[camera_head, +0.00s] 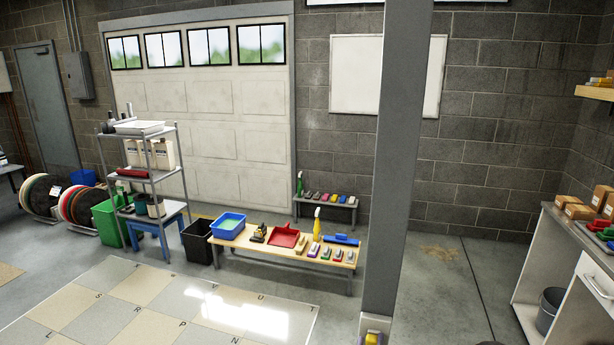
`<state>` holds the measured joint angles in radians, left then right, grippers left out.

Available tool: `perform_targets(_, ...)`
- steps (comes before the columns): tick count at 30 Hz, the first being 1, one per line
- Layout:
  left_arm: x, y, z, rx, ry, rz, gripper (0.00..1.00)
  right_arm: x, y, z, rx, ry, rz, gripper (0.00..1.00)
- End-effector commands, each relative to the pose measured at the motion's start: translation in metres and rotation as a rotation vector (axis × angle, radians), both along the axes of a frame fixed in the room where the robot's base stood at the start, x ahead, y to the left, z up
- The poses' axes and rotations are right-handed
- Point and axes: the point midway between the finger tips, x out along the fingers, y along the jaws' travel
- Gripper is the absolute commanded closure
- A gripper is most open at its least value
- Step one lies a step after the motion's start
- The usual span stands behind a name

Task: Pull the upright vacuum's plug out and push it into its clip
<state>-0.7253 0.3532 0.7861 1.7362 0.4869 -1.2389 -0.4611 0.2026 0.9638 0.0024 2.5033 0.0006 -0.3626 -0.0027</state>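No upright vacuum or clip can be made out in this view. At the foot of the grey post, a yellow piece (373,338) sits in front of a white plate or box (366,322), cut off by the bottom edge. I cannot tell whether it is the plug. A small dark shape (490,343) shows at the bottom edge, too little of it to name. Neither of my grippers is in view.
A grey post (392,160) stands right of centre. A low bench (285,254) holds a blue basin (228,226), a red dustpan (285,236) and several brushes. A wire rack (152,178) stands left. A counter (580,240) stands right. Floor between post and counter is clear.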

Motion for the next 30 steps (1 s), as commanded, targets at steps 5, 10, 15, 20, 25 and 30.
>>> perform_targets(5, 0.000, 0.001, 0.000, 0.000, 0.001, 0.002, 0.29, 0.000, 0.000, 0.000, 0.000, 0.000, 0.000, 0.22)
perform_targets(10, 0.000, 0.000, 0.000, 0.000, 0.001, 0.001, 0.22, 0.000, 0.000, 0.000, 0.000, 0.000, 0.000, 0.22)
perform_targets(15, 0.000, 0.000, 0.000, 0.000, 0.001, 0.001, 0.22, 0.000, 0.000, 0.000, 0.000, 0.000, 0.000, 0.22)
perform_targets(20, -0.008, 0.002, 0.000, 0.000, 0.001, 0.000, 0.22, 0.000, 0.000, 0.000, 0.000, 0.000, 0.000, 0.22)
perform_targets(25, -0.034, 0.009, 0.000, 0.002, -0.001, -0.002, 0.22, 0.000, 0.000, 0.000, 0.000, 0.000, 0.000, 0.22)
perform_targets(30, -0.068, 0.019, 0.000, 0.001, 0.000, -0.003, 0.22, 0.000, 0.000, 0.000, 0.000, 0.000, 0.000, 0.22)
